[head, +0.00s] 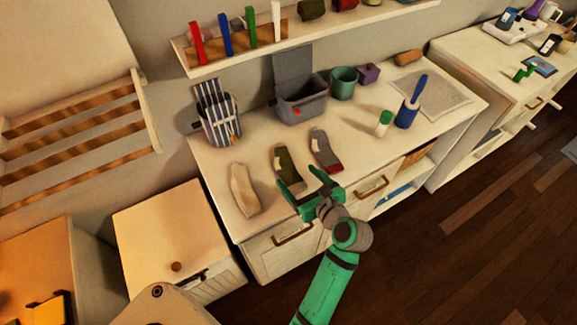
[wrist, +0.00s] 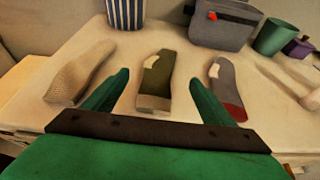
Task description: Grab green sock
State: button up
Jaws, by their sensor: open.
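The green sock (head: 286,163) lies flat on the white counter, between a beige sock (head: 243,190) on its left and a grey sock with a dark red toe (head: 325,150) on its right. In the wrist view the green sock (wrist: 156,80) lies ahead of my gripper, between the lines of its two fingers, with a pale patch and a beige end nearest me. My gripper (head: 305,185) is open and empty, at the near end of the green sock. In the wrist view the fingers (wrist: 158,92) are spread wide. I cannot tell the exact height above the counter.
Behind the socks stand a striped bin (head: 219,125), a grey box with an open lid (head: 301,103) and a green cup (head: 343,83). A blue roller (head: 407,113) and a small green-capped bottle (head: 383,123) stand to the right. A shelf (head: 330,32) hangs above.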

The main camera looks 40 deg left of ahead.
aim_at(287, 167)
jog(key=shift+x, duration=3.2)
jog(key=shift+f, duration=0.15)
jog(key=c, duration=1.1)
